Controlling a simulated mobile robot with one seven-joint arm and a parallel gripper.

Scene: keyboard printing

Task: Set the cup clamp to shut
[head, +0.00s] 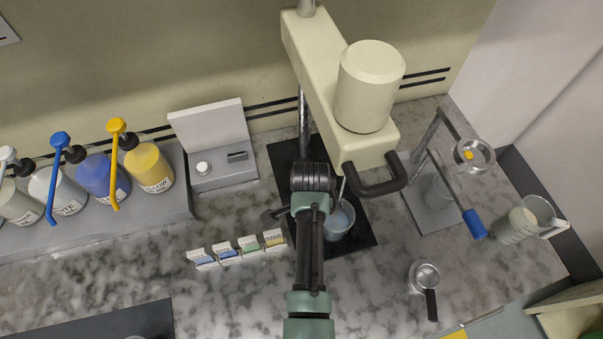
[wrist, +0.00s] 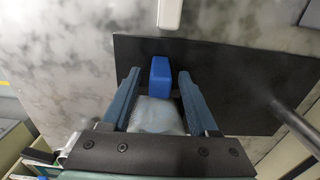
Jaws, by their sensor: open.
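A cup (head: 338,221) with pale contents stands on the black base plate (head: 362,238) under the cream mixer head (head: 368,90) in the head view. In the wrist view, a blue block (wrist: 160,76), which looks like the clamp's grip, lies between the fingertips of my gripper (wrist: 160,80). The fingers are apart, one on each side of the block, with small gaps showing. The pale cup contents (wrist: 157,115) show just behind the block, between the fingers. In the head view my arm hides the clamp and most of my gripper; I cannot tell the clamp's position.
Several small labelled cards (head: 228,252) stand left of my arm. Pump bottles (head: 148,167) line the left shelf. A press with a blue handle (head: 474,224) and a strainer (head: 425,277) are at the right. The metal post (head: 304,120) stands behind.

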